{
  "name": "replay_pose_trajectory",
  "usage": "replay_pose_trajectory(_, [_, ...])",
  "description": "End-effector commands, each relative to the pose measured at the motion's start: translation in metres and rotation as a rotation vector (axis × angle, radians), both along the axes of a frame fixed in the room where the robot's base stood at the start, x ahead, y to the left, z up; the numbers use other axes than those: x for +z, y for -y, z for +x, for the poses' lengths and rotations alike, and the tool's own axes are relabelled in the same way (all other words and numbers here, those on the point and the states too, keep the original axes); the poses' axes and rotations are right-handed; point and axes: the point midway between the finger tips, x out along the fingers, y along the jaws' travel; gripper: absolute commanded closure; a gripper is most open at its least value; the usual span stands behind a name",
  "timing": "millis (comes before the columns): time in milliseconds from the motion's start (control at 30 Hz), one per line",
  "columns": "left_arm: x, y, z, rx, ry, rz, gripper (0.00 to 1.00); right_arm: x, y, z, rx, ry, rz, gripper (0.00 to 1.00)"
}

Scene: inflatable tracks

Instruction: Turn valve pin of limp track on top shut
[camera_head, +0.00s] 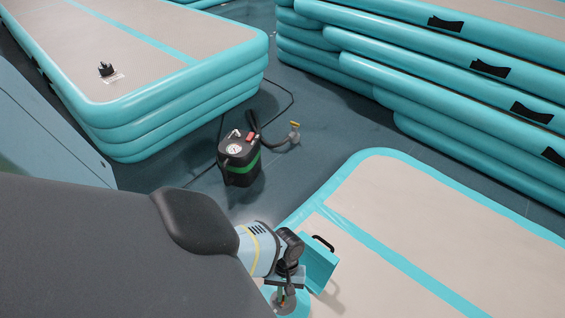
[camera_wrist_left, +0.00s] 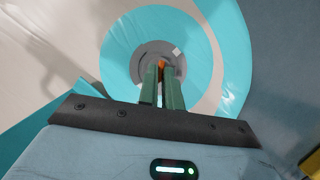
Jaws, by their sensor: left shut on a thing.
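The top track (camera_head: 400,215), beige with a teal border, lies at the lower right in the head view. In the left wrist view its grey round valve (camera_wrist_left: 146,57) sits in a teal disc. A small orange valve pin (camera_wrist_left: 162,63) shows at the valve's middle, mostly hidden by the fingers. My left gripper (camera_wrist_left: 162,82) has its green fingers shut on the pin, reaching into the valve. In the head view the left gripper (camera_head: 287,293) is over the track's near left part, and the pin is too small to tell. My right gripper is not in view.
A teal block with a black handle (camera_head: 318,262) stands close beside my left gripper. A black-green pump (camera_head: 239,158) with a gauge and hose stands on the floor beyond. Stacked tracks stand at the back left (camera_head: 190,108) and back right (camera_head: 430,95).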

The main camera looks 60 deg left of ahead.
Motion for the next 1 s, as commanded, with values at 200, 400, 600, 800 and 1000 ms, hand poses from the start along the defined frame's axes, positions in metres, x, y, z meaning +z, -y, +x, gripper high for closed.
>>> replay_pose_trajectory(200, [-0.0001, 0.0026, 0.0017, -0.205, -0.001, -0.001, 1.00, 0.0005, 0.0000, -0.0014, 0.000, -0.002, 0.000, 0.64])
replay_pose_trajectory(400, [-0.0002, 0.0037, 0.0024, -0.373, -0.001, 0.000, 1.00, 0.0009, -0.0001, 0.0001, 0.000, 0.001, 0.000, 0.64])
replay_pose_trajectory(600, [-0.0001, 0.0053, 0.0034, -0.500, 0.002, -0.001, 1.00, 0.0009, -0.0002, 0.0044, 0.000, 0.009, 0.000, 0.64])
replay_pose_trajectory(800, [-0.0005, 0.0055, 0.0030, -0.579, 0.001, 0.000, 1.00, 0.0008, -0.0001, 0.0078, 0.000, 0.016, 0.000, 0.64])
replay_pose_trajectory(1000, [-0.0006, 0.0055, 0.0028, -0.614, 0.000, 0.001, 1.00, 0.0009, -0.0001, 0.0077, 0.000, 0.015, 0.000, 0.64])
